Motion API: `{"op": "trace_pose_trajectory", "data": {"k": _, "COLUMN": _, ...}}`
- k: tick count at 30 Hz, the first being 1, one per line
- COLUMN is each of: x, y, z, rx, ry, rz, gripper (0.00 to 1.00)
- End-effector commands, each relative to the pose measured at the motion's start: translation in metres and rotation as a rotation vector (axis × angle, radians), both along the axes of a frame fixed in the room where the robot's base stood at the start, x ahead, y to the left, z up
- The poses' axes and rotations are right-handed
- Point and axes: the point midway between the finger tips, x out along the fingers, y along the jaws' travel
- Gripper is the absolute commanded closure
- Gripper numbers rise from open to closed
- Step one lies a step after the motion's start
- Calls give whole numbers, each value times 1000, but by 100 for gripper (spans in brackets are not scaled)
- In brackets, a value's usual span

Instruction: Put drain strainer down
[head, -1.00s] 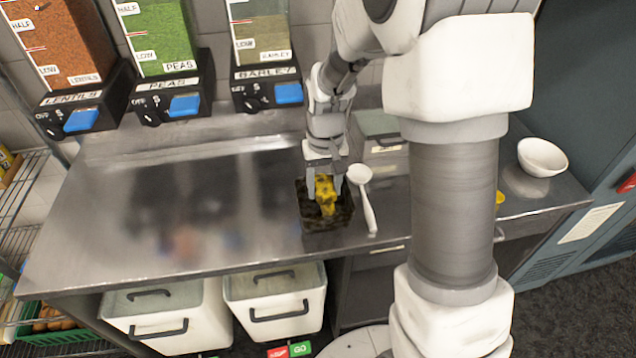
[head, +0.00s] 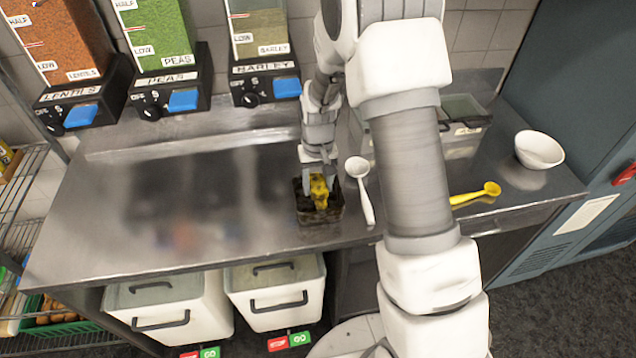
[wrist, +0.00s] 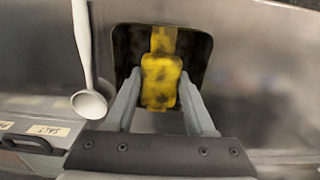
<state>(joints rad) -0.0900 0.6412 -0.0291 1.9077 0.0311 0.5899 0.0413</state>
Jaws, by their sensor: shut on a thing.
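The drain strainer seems to be the dark, square, box-like piece (head: 329,213) with a yellow, black-spotted part (head: 319,193) rising from its middle. It is at or just above the steel counter's front edge; I cannot tell whether it touches the counter. My gripper (head: 319,178) points down over it and is shut on the yellow part. In the wrist view the yellow part (wrist: 160,82) is between the two fingers (wrist: 160,95), with the dark square (wrist: 124,50) behind it. The underside is hidden.
A white ladle (head: 363,192) lies close to the right of the strainer. A yellow spoon (head: 477,195), a white bowl (head: 539,151) and a lidded container (head: 466,125) are farther right. The steel counter (head: 180,200) is clear to the left. Dispensers (head: 265,85) stand behind.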

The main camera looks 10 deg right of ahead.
Motion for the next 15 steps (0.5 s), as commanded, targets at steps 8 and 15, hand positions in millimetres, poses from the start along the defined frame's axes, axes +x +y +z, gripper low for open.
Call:
{"op": "trace_pose_trajectory", "data": {"k": 8, "x": 0, "y": 0, "z": -3, "rx": 0, "ry": 0, "rz": 0, "gripper": 28}}
{"op": "trace_pose_trajectory", "data": {"k": 15, "x": 0, "y": 0, "z": -3, "rx": 0, "ry": 0, "rz": 0, "gripper": 16}}
